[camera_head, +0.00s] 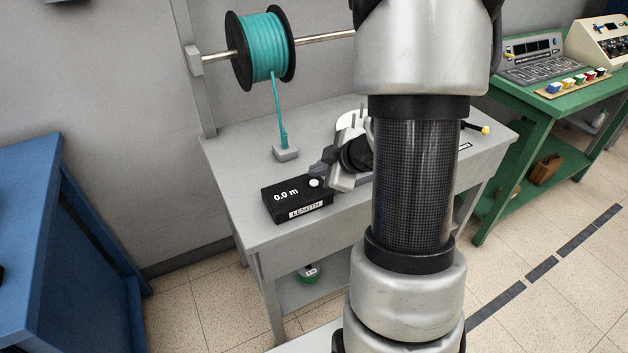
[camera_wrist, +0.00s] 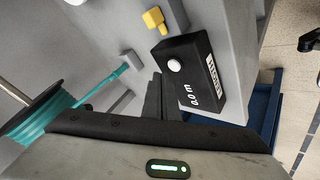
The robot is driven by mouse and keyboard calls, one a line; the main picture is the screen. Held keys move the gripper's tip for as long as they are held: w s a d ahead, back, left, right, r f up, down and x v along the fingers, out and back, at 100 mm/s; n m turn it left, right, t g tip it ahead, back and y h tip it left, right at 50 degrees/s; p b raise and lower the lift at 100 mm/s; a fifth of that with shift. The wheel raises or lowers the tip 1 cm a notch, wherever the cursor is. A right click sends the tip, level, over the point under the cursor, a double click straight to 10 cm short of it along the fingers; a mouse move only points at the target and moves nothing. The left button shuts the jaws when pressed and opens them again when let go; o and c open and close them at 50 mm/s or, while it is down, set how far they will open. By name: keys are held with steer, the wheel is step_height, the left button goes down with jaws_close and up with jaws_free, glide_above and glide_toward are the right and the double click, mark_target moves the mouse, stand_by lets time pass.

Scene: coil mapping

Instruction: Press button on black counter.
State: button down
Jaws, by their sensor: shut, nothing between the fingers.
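The black counter (camera_head: 284,205) sits on the grey table near its front left corner. It reads "0.0 m" and has a "LENGTH" label. Its round white button (camera_head: 314,183) is on the top near the right end. In the wrist view the counter (camera_wrist: 218,100) lies right of centre with the button (camera_wrist: 174,65) in plain sight. My gripper (camera_head: 318,172) is shut and empty, with its tips close to the button. In the wrist view the dark fingers (camera_wrist: 158,98) end beside the counter, a little short of the button. I cannot tell whether they touch the counter.
A teal cable spool (camera_head: 265,50) hangs on a rod above the table (camera_head: 235,182). Its cable runs down to a small grey block (camera_head: 286,153). A yellow piece (camera_wrist: 153,18) shows near the counter. My arm hides the table's middle. A green bench (camera_head: 520,110) stands right, a blue one (camera_head: 35,200) left.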

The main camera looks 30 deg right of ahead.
steer(key=shift+r+p, duration=2.15)
steer(key=shift+r, duration=0.15)
